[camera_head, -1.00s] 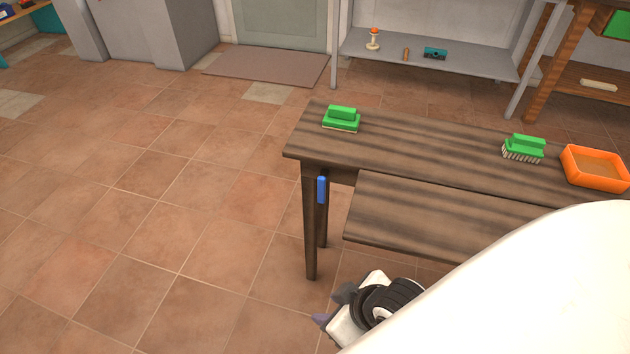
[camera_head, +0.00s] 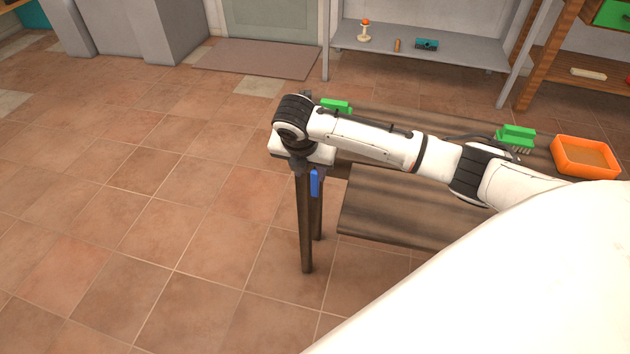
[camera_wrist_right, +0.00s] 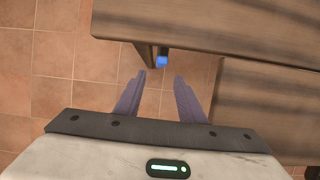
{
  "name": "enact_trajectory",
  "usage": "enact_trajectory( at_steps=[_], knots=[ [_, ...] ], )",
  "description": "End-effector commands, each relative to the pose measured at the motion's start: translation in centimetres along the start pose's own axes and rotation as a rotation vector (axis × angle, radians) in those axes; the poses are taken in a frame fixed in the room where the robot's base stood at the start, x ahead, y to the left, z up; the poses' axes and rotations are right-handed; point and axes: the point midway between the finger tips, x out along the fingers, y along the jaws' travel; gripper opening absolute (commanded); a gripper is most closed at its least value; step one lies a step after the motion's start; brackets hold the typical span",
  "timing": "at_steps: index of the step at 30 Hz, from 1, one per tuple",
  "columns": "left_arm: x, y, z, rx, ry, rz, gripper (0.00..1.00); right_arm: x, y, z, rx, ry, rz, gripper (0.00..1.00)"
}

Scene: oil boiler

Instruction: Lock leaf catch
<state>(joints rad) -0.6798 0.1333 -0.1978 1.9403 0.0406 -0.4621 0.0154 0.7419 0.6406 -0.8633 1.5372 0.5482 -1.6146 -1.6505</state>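The blue leaf catch (camera_head: 315,182) hangs upright under the left end of the wooden table, beside a table leg. It also shows in the right wrist view (camera_wrist_right: 162,62), just beyond the fingertips. My right gripper (camera_head: 308,168) is at the table's left end, close to the catch, and its fingers are largely hidden by the wrist in the head view. In the right wrist view the gripper (camera_wrist_right: 159,78) is open and empty, fingers pointing toward the catch. The table leaf (camera_head: 385,210) shows lower than the tabletop (camera_head: 420,118). My left gripper is not in view.
Two green brushes (camera_head: 335,105) (camera_head: 516,135) and an orange tray (camera_head: 585,158) stand on the table; my right arm crosses above it. A grey shelf (camera_head: 470,58) with small items is behind. The tiled floor at left is clear.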

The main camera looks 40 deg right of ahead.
Motion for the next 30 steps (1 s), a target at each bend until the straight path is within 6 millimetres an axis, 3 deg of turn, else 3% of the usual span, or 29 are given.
enact_trajectory(
  at_steps=[5, 18, 23, 30],
  knots=[
    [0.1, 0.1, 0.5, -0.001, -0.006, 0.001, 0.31, 1.3, -0.2, 0.8, -0.023, -0.007, -0.011, 0.36],
    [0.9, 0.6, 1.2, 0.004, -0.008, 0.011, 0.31, 8.8, -0.2, 0.8, -0.021, -0.007, -0.009, 0.36],
    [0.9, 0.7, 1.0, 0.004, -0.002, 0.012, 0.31, 10.0, -0.2, 0.8, -0.022, -0.008, -0.007, 0.36],
    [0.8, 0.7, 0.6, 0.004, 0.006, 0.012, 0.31, 10.2, -0.2, 0.9, -0.022, -0.008, -0.007, 0.36]
  ],
)
